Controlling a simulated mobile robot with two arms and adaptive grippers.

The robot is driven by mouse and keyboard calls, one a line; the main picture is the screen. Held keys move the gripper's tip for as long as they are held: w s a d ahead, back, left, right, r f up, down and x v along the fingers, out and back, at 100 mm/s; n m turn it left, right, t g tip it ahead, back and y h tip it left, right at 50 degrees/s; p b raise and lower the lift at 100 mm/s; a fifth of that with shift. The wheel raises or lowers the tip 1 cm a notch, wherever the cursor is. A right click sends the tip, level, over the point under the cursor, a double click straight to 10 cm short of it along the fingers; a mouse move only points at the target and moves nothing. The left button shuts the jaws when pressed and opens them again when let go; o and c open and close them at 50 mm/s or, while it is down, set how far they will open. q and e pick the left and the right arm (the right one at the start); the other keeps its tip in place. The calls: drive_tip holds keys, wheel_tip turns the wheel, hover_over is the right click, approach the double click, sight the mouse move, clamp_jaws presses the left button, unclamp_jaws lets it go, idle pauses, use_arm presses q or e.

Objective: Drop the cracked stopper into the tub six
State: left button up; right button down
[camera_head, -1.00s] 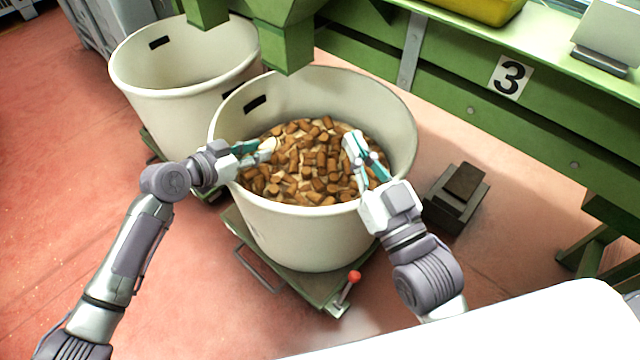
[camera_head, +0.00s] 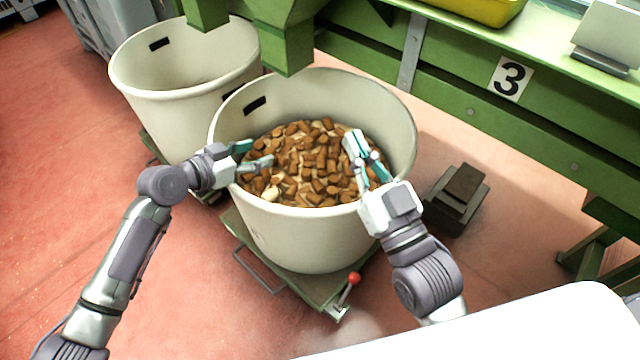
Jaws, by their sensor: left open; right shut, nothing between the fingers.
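A white tub (camera_head: 320,235) stands in the middle, filled with many brown cork stoppers (camera_head: 318,165). A paler stopper (camera_head: 271,193) lies on the heap near the tub's front left wall; whether it is cracked is too small to tell. My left gripper (camera_head: 257,153) reaches over the left rim, open and empty, above and behind the pale stopper. My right gripper (camera_head: 364,150) is over the right part of the heap, shut with nothing held. No number shows on this tub.
A second white tub (camera_head: 180,100) stands behind on the left, its visible inside empty. A green bench carries a number 3 sign (camera_head: 510,77). A dark pedal-like block (camera_head: 457,198) and a red-knobbed lever (camera_head: 354,278) are near the tub. Red floor is clear at left.

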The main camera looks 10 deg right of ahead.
use_arm(q)
drive_tip(key=v, duration=1.1)
drive_tip(key=shift+s+a, duration=0.15)
drive_tip(key=shift+a, duration=0.05)
drive_tip(key=shift+r, duration=0.1)
